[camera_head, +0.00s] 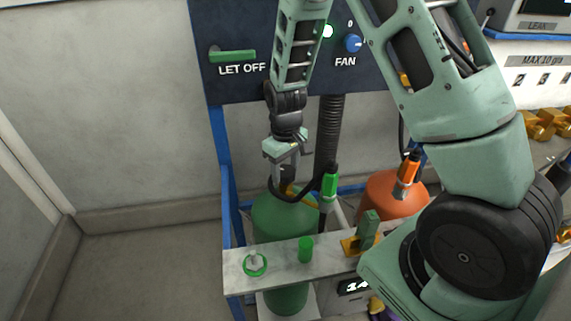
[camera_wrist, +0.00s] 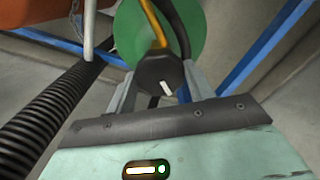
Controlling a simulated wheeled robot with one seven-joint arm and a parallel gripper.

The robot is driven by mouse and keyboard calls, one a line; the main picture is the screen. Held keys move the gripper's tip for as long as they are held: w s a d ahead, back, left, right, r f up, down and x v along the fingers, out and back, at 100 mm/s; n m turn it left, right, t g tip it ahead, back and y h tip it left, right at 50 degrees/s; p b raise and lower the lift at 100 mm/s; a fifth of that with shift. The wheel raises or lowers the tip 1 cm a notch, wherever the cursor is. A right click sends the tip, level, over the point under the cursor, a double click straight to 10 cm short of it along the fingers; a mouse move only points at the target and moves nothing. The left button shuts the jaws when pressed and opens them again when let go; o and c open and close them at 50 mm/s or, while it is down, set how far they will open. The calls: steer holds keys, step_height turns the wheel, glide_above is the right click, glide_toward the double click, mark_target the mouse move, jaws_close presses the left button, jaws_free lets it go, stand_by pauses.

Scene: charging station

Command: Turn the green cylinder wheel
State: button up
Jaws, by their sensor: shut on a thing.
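The green cylinder (camera_head: 281,218) stands behind a grey shelf. Its wheel is a black knob (camera_head: 288,173) above its top, mostly covered by my gripper in the head view. My gripper (camera_head: 286,168) comes down from above and is shut on the wheel. In the wrist view the black wheel (camera_wrist: 158,68) with a white mark sits between the two grey fingers of my gripper (camera_wrist: 161,84). The green cylinder (camera_wrist: 128,32) shows behind it there, with a yellow pipe running from the wheel.
An orange cylinder (camera_head: 398,187) stands to the right. A green hose connector (camera_head: 330,184) and a black ribbed hose (camera_head: 328,130) are close by my gripper. The grey shelf (camera_head: 280,261) carries a green peg and a green lever. A dark panel (camera_head: 230,82) rises behind.

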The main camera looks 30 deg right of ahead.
mark_target(285, 171)
steer(key=m+p, duration=0.2)
steer(key=m, duration=0.3)
steer(key=shift+r+m, duration=0.15)
steer(key=shift+m, duration=0.15)
steer(key=shift+m+p, duration=0.75)
steer(key=shift+m, duration=1.35)
steer(key=o, duration=1)
step_height(285, 171, up, 17)
steer(key=shift+r, duration=0.1)
